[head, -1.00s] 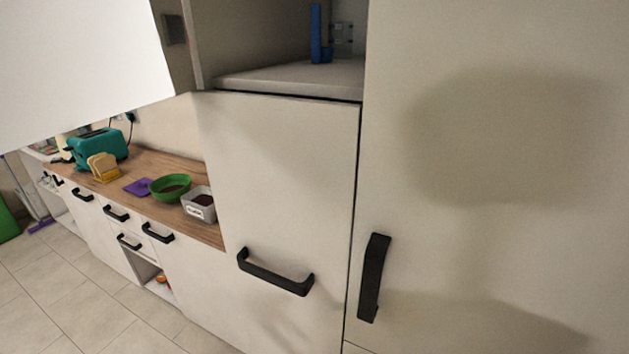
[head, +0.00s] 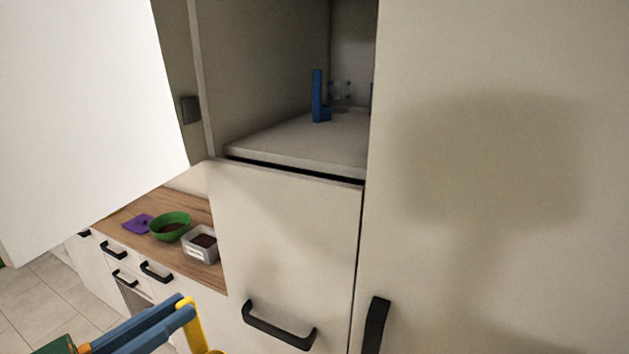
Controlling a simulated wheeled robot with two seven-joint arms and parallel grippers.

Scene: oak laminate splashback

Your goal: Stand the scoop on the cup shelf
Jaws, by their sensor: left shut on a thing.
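My left gripper (head: 182,310) comes in at the bottom left with blue fingers, shut on a yellow thing (head: 198,334) that looks like the scoop. Its lower part is cut off by the picture's bottom edge, so its full shape and tilt are hidden. The cup shelf appears to be the pale board (head: 290,148) inside the open upper cabinet, above and to the right of the gripper. The gripper is well apart from it. My right gripper is not in view.
A blue upright thing (head: 317,97) with a short foot stands on the shelf, with clear glassware (head: 341,91) behind. The shelf's front is bare. An open white door (head: 85,120) hangs at left.

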